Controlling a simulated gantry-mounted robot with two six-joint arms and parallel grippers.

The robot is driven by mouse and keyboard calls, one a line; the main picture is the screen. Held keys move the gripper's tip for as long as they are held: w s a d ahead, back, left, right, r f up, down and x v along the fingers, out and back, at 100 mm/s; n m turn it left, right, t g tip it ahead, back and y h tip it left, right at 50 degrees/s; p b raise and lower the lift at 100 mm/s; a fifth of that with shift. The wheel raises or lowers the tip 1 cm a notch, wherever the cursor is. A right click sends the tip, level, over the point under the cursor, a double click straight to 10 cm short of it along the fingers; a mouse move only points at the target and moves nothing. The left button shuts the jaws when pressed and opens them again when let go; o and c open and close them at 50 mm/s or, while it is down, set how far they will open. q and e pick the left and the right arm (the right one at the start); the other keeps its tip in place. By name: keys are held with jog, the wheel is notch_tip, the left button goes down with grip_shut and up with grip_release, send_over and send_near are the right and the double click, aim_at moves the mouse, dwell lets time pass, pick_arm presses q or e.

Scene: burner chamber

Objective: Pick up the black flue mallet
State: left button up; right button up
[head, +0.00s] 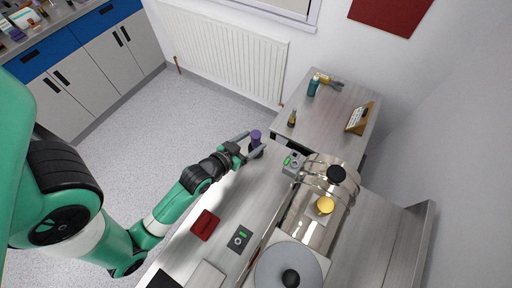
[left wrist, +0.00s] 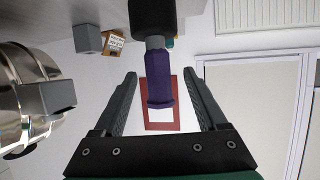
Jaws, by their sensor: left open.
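A mallet-like thing with a black head (left wrist: 152,17) and a purple handle (left wrist: 158,78) stands in front of my left gripper (left wrist: 160,78). The left wrist view looks upside down, so the black head is below and the handle points up. In the head view its purple handle (head: 256,135) shows at the bench's far left corner. My left gripper (head: 254,146) is open, one finger on each side of the handle. In the left wrist view gaps show between handle and fingers. My right gripper is not in view.
A shiny metal burner chamber (head: 318,225) stands on the bench right of the gripper, with a grey box (head: 293,161) beside it. A red block (head: 205,224) and a grey device (head: 239,238) lie nearer. A side table (head: 340,105) holds bottles and a wooden holder (head: 359,117).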

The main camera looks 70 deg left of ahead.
pick_arm(q)
jog(key=b+x, duration=0.1)
jog(key=x, duration=0.4)
jog(key=shift+w+f, duration=0.15)
grip_shut()
dwell(1.3)
